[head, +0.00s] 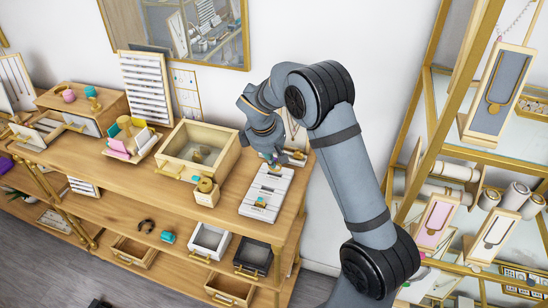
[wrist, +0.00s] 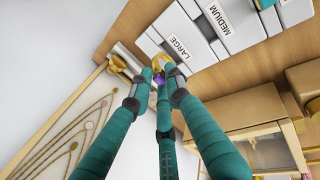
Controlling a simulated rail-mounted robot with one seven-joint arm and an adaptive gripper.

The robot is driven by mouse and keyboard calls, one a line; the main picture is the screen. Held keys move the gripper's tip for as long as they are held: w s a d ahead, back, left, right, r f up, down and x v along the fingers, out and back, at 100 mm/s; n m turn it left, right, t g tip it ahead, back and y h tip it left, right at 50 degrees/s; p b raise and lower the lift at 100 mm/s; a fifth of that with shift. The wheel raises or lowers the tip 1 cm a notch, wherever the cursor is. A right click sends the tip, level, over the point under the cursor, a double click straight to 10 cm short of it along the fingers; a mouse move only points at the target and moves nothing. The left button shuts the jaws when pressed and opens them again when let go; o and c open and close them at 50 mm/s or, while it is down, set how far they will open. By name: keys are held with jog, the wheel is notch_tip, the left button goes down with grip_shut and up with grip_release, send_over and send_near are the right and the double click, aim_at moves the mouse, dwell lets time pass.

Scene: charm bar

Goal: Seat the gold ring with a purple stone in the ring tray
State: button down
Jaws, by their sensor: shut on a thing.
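The ring tray (head: 258,205) is a white slotted block near the right end of the wooden counter. In the wrist view, the tray (wrist: 232,42) carries LARGE and MEDIUM labels. My gripper (wrist: 160,82) has its teal fingers shut on the gold ring (wrist: 153,62), whose purple stone (wrist: 162,77) shows between the fingertips. In the wrist view the ring is beside the tray's LARGE end; its height above the tray is unclear. In the head view my gripper (head: 273,156) is at the tray's far end, and the ring is too small to make out.
Another gold ring with a teal stone (head: 261,200) sits on the tray's near end.

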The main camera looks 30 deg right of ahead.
jog(key=shift+f+b, duration=0.2)
jog(key=shift+b, duration=0.1)
dwell(0.4)
jog(key=shift+f+b, duration=0.3)
jog(key=shift+b, duration=0.05)
jog(key=shift+f+b, duration=0.8)
jog(key=c, duration=1.6)
grip_release()
jog(key=shift+c, duration=0.2)
jog(key=shift+o, duration=0.3)
jog(key=shift+r, duration=0.1)
jog(key=v, duration=1.2)
